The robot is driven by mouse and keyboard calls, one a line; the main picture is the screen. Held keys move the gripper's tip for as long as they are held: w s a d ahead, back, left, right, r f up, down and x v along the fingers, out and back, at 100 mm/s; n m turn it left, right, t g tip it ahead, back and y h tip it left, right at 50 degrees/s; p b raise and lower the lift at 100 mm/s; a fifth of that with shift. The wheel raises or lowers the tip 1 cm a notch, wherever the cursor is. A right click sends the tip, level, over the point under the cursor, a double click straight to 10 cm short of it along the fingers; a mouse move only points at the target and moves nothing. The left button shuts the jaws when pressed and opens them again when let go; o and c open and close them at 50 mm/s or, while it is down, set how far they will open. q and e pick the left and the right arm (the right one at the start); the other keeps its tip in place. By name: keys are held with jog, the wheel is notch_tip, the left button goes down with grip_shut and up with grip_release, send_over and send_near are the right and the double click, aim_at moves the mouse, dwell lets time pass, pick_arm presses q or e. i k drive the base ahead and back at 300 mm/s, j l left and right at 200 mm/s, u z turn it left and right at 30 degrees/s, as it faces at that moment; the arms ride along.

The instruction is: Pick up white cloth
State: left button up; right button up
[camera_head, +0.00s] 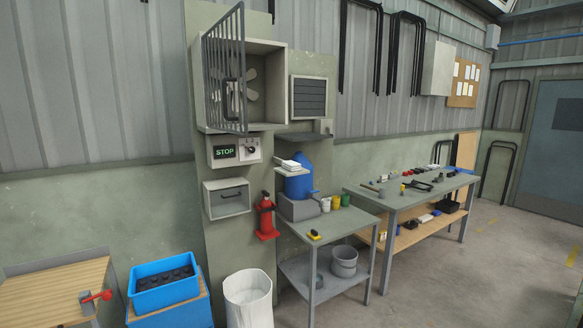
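A small white folded stack that looks like cloth (290,165) lies on a light ledge against the wall panel, just left of the top of a blue container (299,178). It is small in view, so I cannot tell its fabric for certain. Neither of my grippers shows in the head view.
A grey workbench (348,218) holds small cans and a yellow tool, with a bucket (344,262) below. A longer tool bench (395,200) stands right. A white bin (248,300), blue crate (163,297) and wooden table (30,298) stand in front. The floor at right is clear.

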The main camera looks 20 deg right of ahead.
aim_at(290, 166)
jog(key=i+l+z, duration=0.15)
jog(key=i, duration=0.35)
jog(key=i+l+z, duration=0.2)
jog(key=i, duration=0.25)
